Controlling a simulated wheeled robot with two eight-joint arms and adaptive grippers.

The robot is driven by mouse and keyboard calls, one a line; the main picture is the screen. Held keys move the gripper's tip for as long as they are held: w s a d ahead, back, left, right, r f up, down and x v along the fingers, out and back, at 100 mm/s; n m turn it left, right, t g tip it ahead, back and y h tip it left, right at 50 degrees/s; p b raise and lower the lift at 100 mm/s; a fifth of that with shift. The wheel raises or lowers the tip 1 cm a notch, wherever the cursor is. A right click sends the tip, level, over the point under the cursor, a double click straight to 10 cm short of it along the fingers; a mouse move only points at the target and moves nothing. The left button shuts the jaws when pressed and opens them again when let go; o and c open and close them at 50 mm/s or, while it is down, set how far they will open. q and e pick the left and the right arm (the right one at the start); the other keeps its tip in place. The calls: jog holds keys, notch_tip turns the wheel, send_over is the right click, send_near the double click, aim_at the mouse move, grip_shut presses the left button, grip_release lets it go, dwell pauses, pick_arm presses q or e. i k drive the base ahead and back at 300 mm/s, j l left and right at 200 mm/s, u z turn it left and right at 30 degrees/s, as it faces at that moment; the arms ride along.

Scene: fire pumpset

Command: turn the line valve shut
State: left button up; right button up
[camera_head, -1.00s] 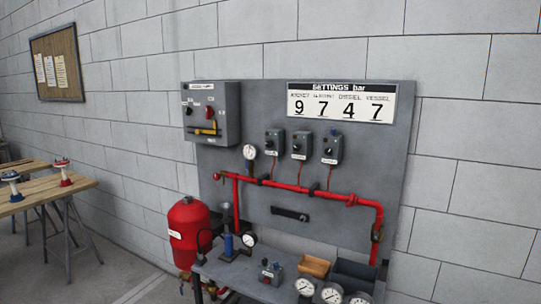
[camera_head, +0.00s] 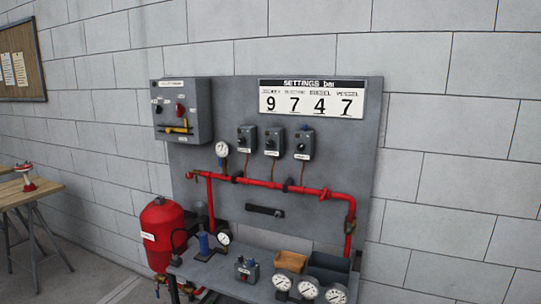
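The red pipe line (camera_head: 265,184) runs across the grey panel and bends down at its right end. A brass-coloured fitting (camera_head: 350,224), which may be the line valve, sits on the descending right leg; its handle position is too small to tell. A red fitting (camera_head: 324,193) sits on the horizontal run. A small red piece (camera_head: 190,175) sits at the pipe's left end. Neither of my grippers shows in the view.
A grey bench (camera_head: 215,275) with gauges (camera_head: 308,289), a wooden tray (camera_head: 292,257) and a dark bin (camera_head: 328,268) stands below the panel. A red vessel (camera_head: 162,232) stands left of it. A control box (camera_head: 181,110) hangs upper left. A wooden table (camera_head: 25,192) is far left.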

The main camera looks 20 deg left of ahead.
aim_at(350, 218)
jog(key=i+j, duration=0.2)
jog(key=i, duration=0.2)
jog(key=i+j, duration=0.25)
jog(key=i, duration=0.15)
